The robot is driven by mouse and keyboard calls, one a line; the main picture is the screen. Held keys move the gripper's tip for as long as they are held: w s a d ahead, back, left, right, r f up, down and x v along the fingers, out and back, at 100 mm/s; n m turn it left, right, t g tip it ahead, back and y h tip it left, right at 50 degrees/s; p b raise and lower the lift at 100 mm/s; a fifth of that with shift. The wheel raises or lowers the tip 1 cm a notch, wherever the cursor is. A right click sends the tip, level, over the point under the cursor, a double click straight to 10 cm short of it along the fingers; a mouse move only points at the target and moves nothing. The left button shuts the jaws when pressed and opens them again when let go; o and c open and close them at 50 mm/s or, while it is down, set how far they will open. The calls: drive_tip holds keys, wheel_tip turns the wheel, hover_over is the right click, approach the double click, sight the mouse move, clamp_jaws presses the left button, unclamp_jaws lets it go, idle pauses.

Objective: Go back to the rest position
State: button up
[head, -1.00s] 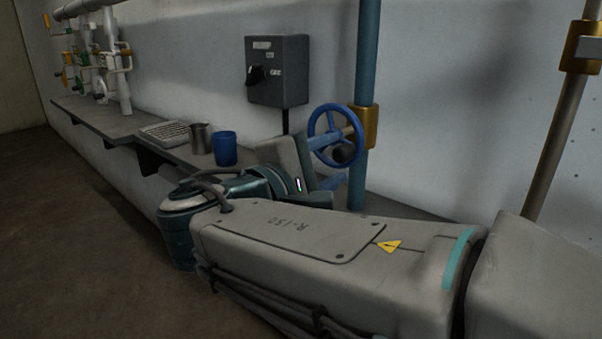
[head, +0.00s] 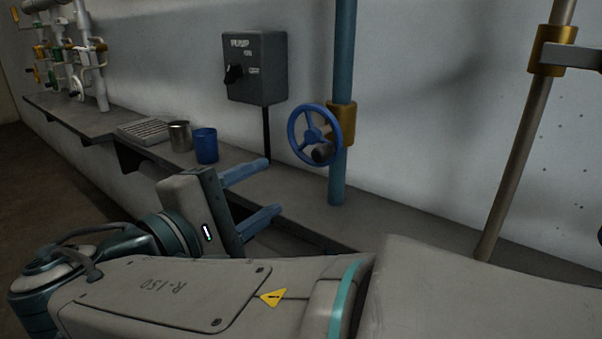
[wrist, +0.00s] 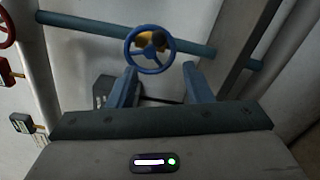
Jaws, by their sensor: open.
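My gripper (head: 268,192) is open and empty, its two blue fingers apart above the shelf's front edge in the head view. The fingers point right, toward the blue handwheel, with a clear gap between. In the wrist view my gripper (wrist: 155,85) has its fingers spread, and the blue handwheel (wrist: 131,53) shows beyond them. In the head view the blue handwheel (head: 292,134) sits on a brass fitting on the vertical blue pipe (head: 337,185). Nothing is between the fingers.
A shelf (head: 375,221) runs along the wall with a metal jug (head: 180,137), a blue cup (head: 205,146) and a grey grate (head: 143,131). A pump switch box (head: 256,68) hangs above. A brown pipe (head: 512,180) stands at right. Open floor lies at left.

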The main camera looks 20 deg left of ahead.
drive_tip(key=w+d+m+g+h+p, duration=0.1)
drive_tip(key=w+d+m+g+p, duration=0.2)
drive_tip(key=d+g+p, duration=0.5)
drive_tip(key=w+d+m+g+p, duration=0.25)
drive_tip(key=d+p, duration=0.35)
drive_tip(key=d, duration=0.7)
drive_tip(key=s+d+r+m+g+y+p, duration=0.3)
drive_tip(key=s+d+m+y+p, duration=0.2)
drive_tip(key=d+m+y+p, duration=0.3)
drive_tip(key=d+m+p, duration=0.1)
drive_tip(key=m+p, duration=0.3)
drive_tip(key=p, duration=0.3)
drive_tip(key=shift+s+d, duration=0.15)
drive_tip(key=shift+d, duration=0.05)
drive_tip(key=shift+a, duration=0.1)
idle(3.9)
